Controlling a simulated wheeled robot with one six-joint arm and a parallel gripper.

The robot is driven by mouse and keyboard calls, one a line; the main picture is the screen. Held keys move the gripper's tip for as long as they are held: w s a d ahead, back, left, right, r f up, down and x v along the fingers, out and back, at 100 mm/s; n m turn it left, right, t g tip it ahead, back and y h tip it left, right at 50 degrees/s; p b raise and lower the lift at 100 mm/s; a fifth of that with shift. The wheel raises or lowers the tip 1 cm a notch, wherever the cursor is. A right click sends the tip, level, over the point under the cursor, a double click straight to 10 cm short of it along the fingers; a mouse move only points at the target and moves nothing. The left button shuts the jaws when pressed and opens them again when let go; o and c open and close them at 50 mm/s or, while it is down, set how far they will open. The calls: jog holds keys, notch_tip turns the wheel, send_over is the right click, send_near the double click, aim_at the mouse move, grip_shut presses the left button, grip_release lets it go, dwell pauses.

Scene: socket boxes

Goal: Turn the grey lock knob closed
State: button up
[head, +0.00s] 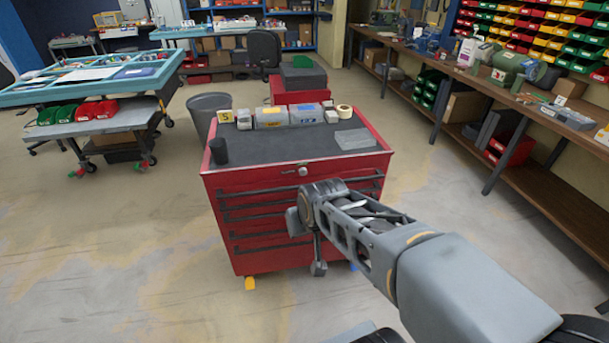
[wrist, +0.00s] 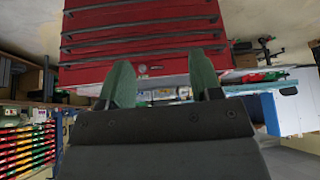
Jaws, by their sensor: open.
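The small grey lock knob (head: 303,171) sits on the top front panel of a red tool cabinet (head: 215,190), above the drawers. In the wrist view, which is upside down, the knob (wrist: 142,69) shows between my fingers, closer to the left one. My gripper (wrist: 161,65) is open and empty, with its two green fingers spread apart. In the head view the end of my arm is in front of the drawers, below the knob. The fingers do not touch the knob; how far away it is, I cannot tell exactly.
On the cabinet's dark top are a black cup (head: 219,151), grey boxes (head: 271,117), a tape roll (head: 344,111) and a flat grey plate (head: 355,139). A grey bin (head: 207,112) stands behind left. A long wooden bench (head: 545,140) runs along the right.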

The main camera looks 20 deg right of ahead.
jog(key=w+d+f+m+t+h+b, duration=0.1)
jog(key=w+d+f+t, duration=0.25)
jog(key=w, duration=0.45)
jog(key=w+d+f+m+t+b, duration=0.1)
jog(key=w+d+f+t, duration=0.2)
jog(key=w, duration=0.5)
jog(key=m+t+h+b, duration=0.2)
jog(key=m+t, duration=0.1)
jog(key=t, duration=0.2)
send_near(303, 173)
jog(key=shift+t, duration=0.25)
jog(key=w, duration=0.2)
jog(key=w+d+p, duration=0.1)
jog(key=w, duration=0.5)
jog(key=shift+w+d+f+p, duration=0.2)
jog(key=shift+d+f+p, duration=0.1)
jog(key=c, duration=0.9)
jog(key=shift+c, duration=0.2)
